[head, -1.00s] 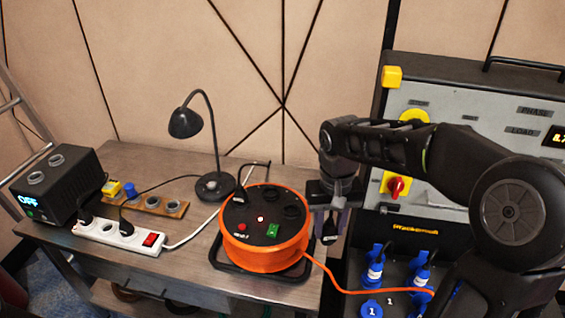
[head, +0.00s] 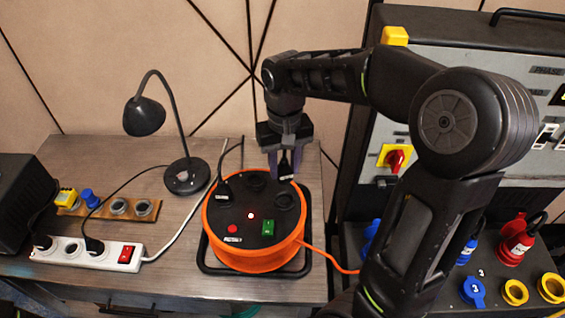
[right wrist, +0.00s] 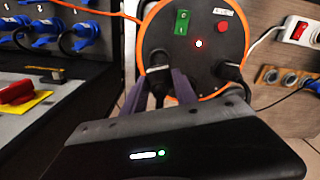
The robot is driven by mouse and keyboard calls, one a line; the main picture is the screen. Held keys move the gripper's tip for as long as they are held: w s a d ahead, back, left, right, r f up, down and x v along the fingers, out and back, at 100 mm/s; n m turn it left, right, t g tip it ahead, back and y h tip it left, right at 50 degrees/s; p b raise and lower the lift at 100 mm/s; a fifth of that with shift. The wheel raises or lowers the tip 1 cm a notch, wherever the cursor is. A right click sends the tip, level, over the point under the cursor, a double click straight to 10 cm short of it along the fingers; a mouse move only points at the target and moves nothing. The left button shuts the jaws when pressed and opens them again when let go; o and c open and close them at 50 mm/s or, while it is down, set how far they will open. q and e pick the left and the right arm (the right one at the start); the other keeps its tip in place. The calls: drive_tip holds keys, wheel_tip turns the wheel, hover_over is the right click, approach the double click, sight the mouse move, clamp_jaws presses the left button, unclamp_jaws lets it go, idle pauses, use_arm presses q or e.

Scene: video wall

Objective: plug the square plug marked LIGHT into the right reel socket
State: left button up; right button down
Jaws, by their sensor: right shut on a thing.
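The orange cable reel (head: 255,253) stands on the table, its dark top face up. Its right socket (head: 287,201) looks empty in the head view; a black plug (head: 223,190) sits in its left socket, and its back socket (head: 255,179) looks empty. My right gripper (head: 286,165) is shut on a black plug (head: 286,171), which appears just behind and above the right socket. In the right wrist view the held plug (right wrist: 158,78) is between the purple fingers and overlaps the reel's face; whether it touches is unclear. Its marking is not readable. My left gripper is not in view.
A desk lamp (head: 184,178) stands left of the reel. A white power strip (head: 85,253) and a wooden board with sockets (head: 110,206) lie further left. A grey panel cabinet (head: 430,100) with blue and red connectors stands to the right.

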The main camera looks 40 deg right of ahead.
sight(284, 184)
drive_tip(key=shift+f+b, duration=1.85)
drive_tip(key=shift+f, duration=0.45)
drive_tip(key=shift+f+b, duration=0.55)
drive_tip(key=shift+f, duration=0.25)
drive_tip(key=shift+f, duration=0.15)
drive_tip(key=shift+f+b, duration=0.7)
drive_tip(key=shift+f, duration=0.2)
drive_tip(key=c, duration=0.9)
unclamp_jaws()
drive_tip(key=shift+o, duration=0.5)
drive_tip(key=o, duration=0.3)
